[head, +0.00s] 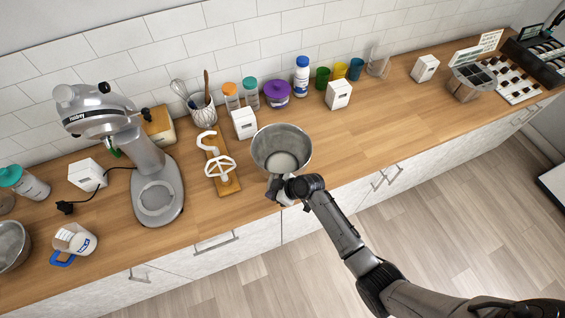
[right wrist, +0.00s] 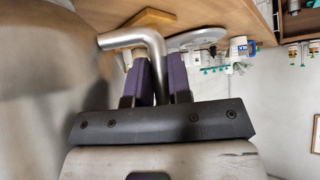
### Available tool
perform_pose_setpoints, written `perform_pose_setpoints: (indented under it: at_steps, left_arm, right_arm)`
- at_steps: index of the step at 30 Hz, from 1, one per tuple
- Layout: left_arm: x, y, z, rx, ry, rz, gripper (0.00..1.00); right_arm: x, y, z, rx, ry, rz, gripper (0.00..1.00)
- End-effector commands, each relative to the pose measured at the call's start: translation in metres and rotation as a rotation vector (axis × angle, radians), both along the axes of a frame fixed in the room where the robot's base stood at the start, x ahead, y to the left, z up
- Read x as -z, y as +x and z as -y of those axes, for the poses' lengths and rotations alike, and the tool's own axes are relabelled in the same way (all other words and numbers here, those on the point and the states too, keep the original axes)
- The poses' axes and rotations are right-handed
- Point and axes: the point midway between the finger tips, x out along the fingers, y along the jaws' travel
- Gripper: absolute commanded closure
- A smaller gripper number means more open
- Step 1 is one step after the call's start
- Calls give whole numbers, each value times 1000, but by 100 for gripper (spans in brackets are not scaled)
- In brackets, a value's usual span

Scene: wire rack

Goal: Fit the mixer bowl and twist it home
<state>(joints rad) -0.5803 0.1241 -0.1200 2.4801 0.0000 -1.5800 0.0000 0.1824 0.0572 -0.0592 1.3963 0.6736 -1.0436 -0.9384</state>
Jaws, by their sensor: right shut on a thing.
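The steel mixer bowl (head: 281,146) is upright near the front edge of the counter, at the middle of the head view. I cannot tell whether it touches the counter. My right gripper (head: 287,188) is at the bowl's near side. In the right wrist view its purple fingers (right wrist: 162,82) are shut on the bowl's bent handle (right wrist: 135,38), with the bowl's wall (right wrist: 45,70) filling the left. The stand mixer (head: 139,141) stands to the left with its head raised and its round base plate (head: 157,198) bare. My left gripper is not in view.
A wooden board (head: 222,172) with mixer attachments lies between mixer and bowl. A white box (head: 244,123) stands behind the bowl's left side. A measuring jug (head: 75,240) and a second steel bowl (head: 12,244) are at the far left. Counter right of the bowl is clear.

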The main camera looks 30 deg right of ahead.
Motion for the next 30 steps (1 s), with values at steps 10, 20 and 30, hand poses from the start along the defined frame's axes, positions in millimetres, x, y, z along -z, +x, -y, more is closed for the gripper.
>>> perform_pose_setpoints:
  at_steps: [10,20,30]
  left_arm:
    - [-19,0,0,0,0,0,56]
    - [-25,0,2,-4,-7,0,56]
    - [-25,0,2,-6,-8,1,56]
  right_arm:
    - [-23,2,0,-1,-2,9,100]
    - [-30,2,0,-1,-1,8,100]
    - [-40,3,3,6,-1,11,100]
